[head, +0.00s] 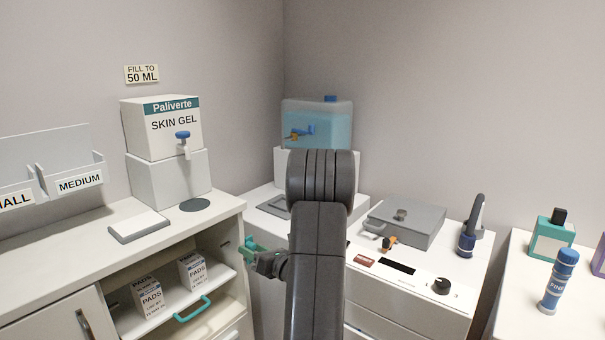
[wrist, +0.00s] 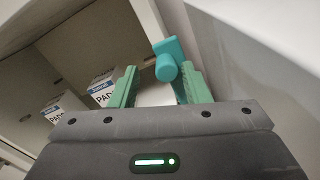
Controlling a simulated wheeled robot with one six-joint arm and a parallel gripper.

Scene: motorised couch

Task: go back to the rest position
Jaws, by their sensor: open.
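My gripper (head: 253,247) is at the open right end of the left cabinet (head: 226,222), low beside its shelf, with my arm in front. In the wrist view my gripper (wrist: 160,78) has its two green fingers spread apart. A teal handle-like piece (wrist: 170,55) shows between and just beyond the fingertips, nearer the right finger. I cannot tell whether a finger touches it. Nothing is clearly held.
Pads boxes (head: 149,290) (head: 192,271) stand on the shelf, above a teal handle (head: 193,308). A skin gel dispenser (head: 162,130) stands on the counter. At right are a grey lidded box (head: 405,222), a dark blue handset (head: 469,238) and bottles (head: 558,280).

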